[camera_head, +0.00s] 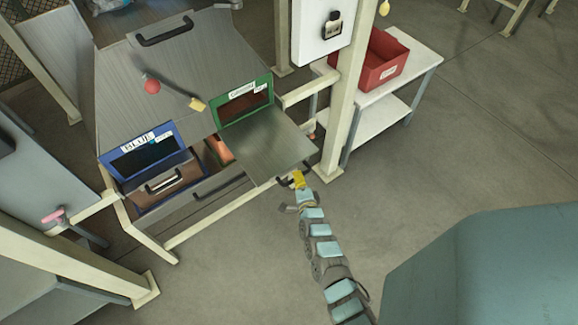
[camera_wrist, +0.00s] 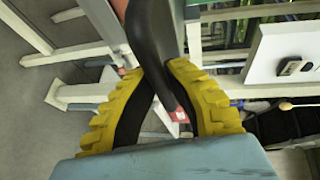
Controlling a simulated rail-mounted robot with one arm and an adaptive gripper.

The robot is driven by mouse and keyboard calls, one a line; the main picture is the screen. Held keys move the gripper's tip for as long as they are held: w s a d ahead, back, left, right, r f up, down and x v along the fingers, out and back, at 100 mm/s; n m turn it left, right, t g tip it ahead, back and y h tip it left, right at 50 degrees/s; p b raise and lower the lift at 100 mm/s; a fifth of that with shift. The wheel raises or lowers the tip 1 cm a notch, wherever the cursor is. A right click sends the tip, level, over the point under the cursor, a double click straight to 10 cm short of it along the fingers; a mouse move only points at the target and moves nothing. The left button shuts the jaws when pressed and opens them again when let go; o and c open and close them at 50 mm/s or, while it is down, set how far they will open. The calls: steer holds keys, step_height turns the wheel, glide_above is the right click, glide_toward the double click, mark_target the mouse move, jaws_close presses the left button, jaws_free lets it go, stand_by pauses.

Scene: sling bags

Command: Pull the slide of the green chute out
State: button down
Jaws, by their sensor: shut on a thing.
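The green chute (camera_head: 243,103) has a green-framed opening with a white label on the bench front. Its slide (camera_head: 265,146), a flat grey metal plate, sticks out from below the frame toward the lower right. A dark handle (camera_head: 284,183) is at the slide's outer edge. My gripper (camera_head: 298,180), with yellow fingers, is at this handle. In the wrist view my gripper (camera_wrist: 163,95) is shut on the dark handle bar (camera_wrist: 153,35), which runs between the ribbed yellow fingers. Part of the handle is hidden by the fingers.
The blue chute (camera_head: 140,151) is left of the green one, with a handled panel below. A red bin (camera_head: 374,60) stands on a white side table (camera_head: 408,75) at the right. A cream post (camera_head: 345,110) stands close right of the slide. Open floor (camera_head: 460,140) lies to the right.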

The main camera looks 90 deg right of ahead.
steer(key=shift+s+a, duration=0.4)
steer(key=shift+a, duration=0.2)
steer(key=shift+s+a, duration=0.4)
steer(key=shift+a, duration=0.2)
steer(key=c, duration=1)
jaws_free()
steer(key=shift+s, duration=0.1)
steer(key=shift+c, duration=0.2)
steer(key=v, duration=1.2)
